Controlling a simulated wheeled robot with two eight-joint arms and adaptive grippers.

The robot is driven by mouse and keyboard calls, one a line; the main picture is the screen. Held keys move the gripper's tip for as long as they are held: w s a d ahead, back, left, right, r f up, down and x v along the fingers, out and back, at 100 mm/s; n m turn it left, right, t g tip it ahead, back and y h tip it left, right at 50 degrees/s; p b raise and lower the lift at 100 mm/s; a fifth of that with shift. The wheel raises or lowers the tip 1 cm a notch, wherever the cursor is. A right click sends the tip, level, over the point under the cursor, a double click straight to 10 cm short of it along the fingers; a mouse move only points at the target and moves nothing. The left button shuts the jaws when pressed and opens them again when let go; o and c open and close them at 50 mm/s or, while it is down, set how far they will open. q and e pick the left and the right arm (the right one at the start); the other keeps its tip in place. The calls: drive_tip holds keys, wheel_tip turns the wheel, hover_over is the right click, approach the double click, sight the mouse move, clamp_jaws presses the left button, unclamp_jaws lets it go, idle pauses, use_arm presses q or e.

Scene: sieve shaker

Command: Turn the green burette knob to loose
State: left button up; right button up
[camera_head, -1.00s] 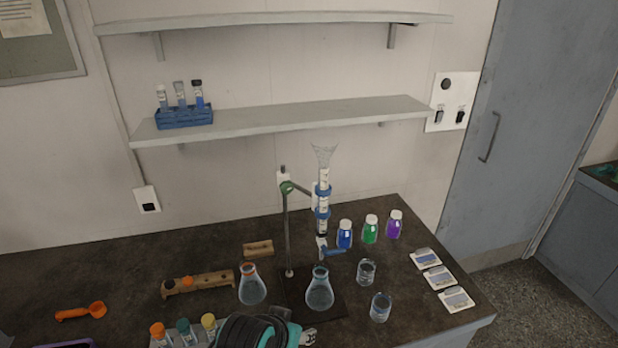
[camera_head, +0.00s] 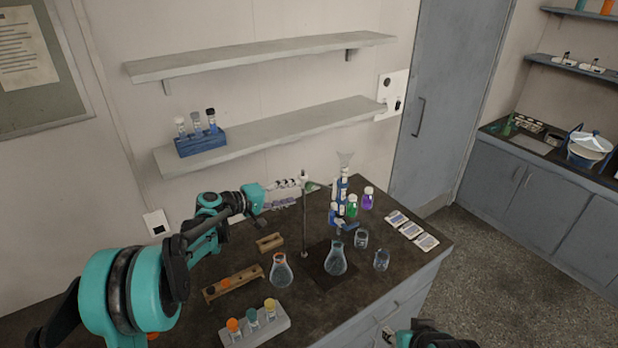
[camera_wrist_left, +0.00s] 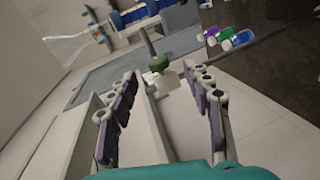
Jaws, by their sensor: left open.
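The green knob (camera_head: 312,187) sits at the top of the thin metal stand (camera_head: 304,225), beside the burette (camera_head: 341,190) with its blue clamp and glass funnel. My left gripper (camera_head: 301,194) reaches in from the left at knob height. In the left wrist view its two fingers (camera_wrist_left: 160,95) are spread apart and empty. The green knob (camera_wrist_left: 158,63) lies just beyond the fingertips, roughly between them, and does not look gripped. My right gripper (camera_head: 389,336) shows only partly at the bottom edge; its jaws cannot be made out.
Below stand two flasks (camera_head: 336,262), two beakers (camera_head: 381,260), a wooden rack (camera_head: 232,289) and a tube rack (camera_head: 256,332). Capped bottles (camera_head: 367,199) stand right of the burette. The lower shelf (camera_head: 290,131) hangs above my left arm.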

sight(310, 187)
use_arm(q)
drive_tip(key=shift+w+d+f, duration=0.1)
drive_tip(key=shift+w+d, duration=0.25)
drive_tip(key=shift+w, duration=0.4)
drive_tip(key=x, duration=0.6)
drive_tip(key=shift+w+d, duration=0.2)
drive_tip(key=shift+d, duration=0.15)
drive_tip(key=shift+f, duration=0.1)
clamp_jaws()
